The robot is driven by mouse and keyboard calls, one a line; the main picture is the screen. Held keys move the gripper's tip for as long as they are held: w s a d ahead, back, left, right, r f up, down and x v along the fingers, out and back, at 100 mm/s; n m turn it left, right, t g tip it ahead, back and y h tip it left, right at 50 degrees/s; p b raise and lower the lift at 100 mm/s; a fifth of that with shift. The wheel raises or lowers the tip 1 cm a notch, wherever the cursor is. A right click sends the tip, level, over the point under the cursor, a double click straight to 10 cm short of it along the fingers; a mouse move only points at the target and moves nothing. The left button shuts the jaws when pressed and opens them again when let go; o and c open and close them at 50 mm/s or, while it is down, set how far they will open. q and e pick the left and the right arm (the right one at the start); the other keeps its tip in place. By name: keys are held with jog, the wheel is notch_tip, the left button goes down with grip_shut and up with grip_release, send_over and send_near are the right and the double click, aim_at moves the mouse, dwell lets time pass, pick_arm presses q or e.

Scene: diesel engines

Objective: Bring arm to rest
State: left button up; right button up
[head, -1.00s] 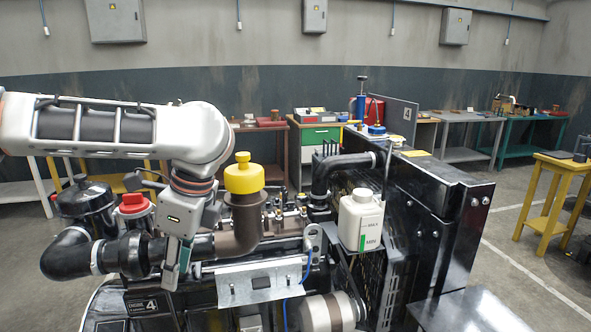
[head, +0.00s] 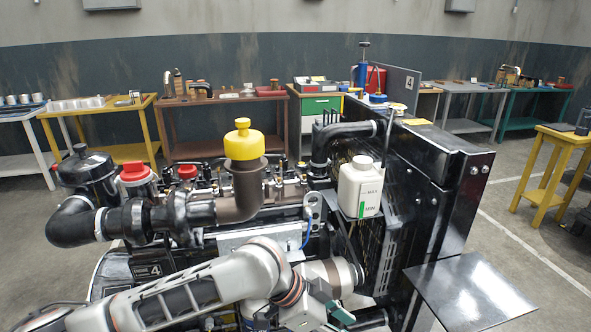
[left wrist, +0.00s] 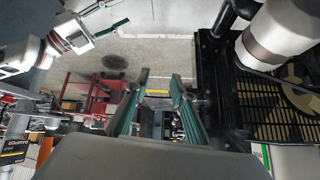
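My left arm reaches in from the lower left of the head view, low in front of the diesel engine (head: 150,270). Its gripper (head: 335,316) is at the bottom edge, partly cut off, in front of the radiator side. In the left wrist view my left gripper (left wrist: 158,92) has its two green fingers apart with nothing between them. Another arm's gripper, seemingly my right one (left wrist: 106,18), shows at the upper left of the left wrist view with its fingers apart and empty. It is not visible in the head view.
The engine carries a yellow cap (head: 243,140), a red cap (head: 133,171) and a white coolant bottle (head: 360,188). The black radiator housing (head: 435,185) rises at the right. Workbenches (head: 205,102) line the back wall.

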pick_arm(q)
jog(key=w+a+f+n+t+h, duration=0.1)
jog(key=w+a+f+n+t, duration=0.1)
jog(key=a+f+n+t, duration=0.8)
jog(key=s+a+f+n+y, duration=0.2)
jog(key=s+a+f, duration=0.5)
jog(key=a, duration=0.4)
jog(key=s+a+f+n+y, duration=0.2)
jog(key=s+a+f+y, duration=0.3)
jog(key=a+f, duration=0.5)
jog(key=s+a, duration=0.1)
jog(key=s, duration=0.1)
jog(key=shift+s+a+g, duration=0.15)
jog(key=shift+s+g, duration=0.15)
